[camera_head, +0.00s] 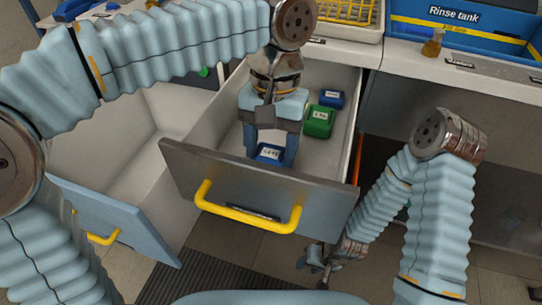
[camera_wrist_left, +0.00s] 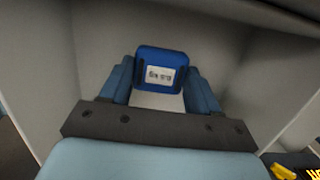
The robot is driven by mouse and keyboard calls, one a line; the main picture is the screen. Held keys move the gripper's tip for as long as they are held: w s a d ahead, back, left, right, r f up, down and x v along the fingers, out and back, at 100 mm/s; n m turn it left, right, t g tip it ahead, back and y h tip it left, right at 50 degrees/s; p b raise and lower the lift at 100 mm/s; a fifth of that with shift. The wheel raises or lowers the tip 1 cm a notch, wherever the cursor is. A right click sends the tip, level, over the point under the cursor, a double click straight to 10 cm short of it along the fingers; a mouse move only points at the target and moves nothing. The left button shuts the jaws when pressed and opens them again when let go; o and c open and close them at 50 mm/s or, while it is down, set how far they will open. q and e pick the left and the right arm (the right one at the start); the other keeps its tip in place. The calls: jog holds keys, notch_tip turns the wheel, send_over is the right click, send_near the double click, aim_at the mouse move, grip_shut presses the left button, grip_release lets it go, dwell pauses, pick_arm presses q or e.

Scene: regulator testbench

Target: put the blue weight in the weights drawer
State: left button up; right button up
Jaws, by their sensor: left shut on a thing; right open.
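A blue weight (camera_head: 269,153) with a white label is between the fingers of my left gripper (camera_head: 270,150), which is shut on it. It also shows in the left wrist view (camera_wrist_left: 160,72), held between the two blue fingers. The gripper reaches down inside an open drawer (camera_head: 250,190) with a grey front and yellow handle. I cannot tell whether the weight touches the drawer floor. A green weight (camera_head: 319,122) and another blue weight (camera_head: 332,99) lie in the same drawer, to the right of the gripper.
A second open drawer (camera_head: 110,215) with a blue-grey front stands to the left and looks empty where visible. A blue rinse tank (camera_head: 455,30), a small amber bottle (camera_head: 433,43) and a yellow rack (camera_head: 345,10) are on the bench behind.

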aim_at(274, 145)
pick_arm(q)
jog(key=shift+f, duration=1.35)
jog(key=shift+f, duration=0.1)
jog(key=o, duration=1.5)
jog(key=r+p, duration=0.1)
jog(key=r, duration=0.3)
jog(key=w+r+p, duration=0.1)
jog(key=r, duration=0.7)
jog(key=shift+w+d+p, duration=0.25)
jog(key=shift+w+p, duration=0.1)
jog(key=shift+p, duration=0.05)
